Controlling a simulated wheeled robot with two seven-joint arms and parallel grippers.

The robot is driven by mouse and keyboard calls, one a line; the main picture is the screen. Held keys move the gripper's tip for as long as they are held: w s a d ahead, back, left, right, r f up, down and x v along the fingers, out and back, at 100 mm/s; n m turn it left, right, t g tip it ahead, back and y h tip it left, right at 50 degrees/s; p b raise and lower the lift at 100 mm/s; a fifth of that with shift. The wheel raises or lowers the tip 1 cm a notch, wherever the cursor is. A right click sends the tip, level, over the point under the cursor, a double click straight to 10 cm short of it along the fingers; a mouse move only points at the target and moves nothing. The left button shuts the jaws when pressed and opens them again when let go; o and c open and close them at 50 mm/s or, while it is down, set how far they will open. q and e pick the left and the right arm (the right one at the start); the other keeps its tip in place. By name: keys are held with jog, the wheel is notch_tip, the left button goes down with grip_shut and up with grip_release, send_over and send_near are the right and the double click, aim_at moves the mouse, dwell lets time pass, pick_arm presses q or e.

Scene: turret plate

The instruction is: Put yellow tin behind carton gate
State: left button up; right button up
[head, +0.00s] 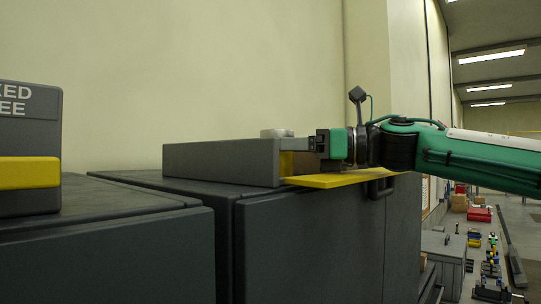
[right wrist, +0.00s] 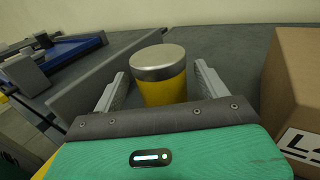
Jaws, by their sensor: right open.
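The yellow tin (right wrist: 165,88) with a silver lid stands upright between the two fingers of my right gripper (right wrist: 160,74) in the right wrist view. The fingers are open, with a visible gap on each side of the tin. In the head view the tin's lid (head: 275,133) shows above a grey upright panel (head: 222,163), which hides most of the tin. My right gripper (head: 292,145) reaches in from the right there. A brown carton (right wrist: 293,85) with a white label stands right of the gripper; part of a carton (head: 299,163) shows under it in the head view. My left gripper is out of view.
A yellow plate (head: 345,179) sticks out at the front edge of the dark cabinet top (head: 135,186). A grey block with a yellow band (head: 28,173) stands at the far left. A wall closes off the back. A blue-framed object (right wrist: 75,50) is upper left in the wrist view.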

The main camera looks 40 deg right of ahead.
jog(key=b+v, duration=0.3)
jog(key=v, duration=0.4)
jog(key=shift+f, duration=0.15)
jog(key=shift+v, duration=0.8)
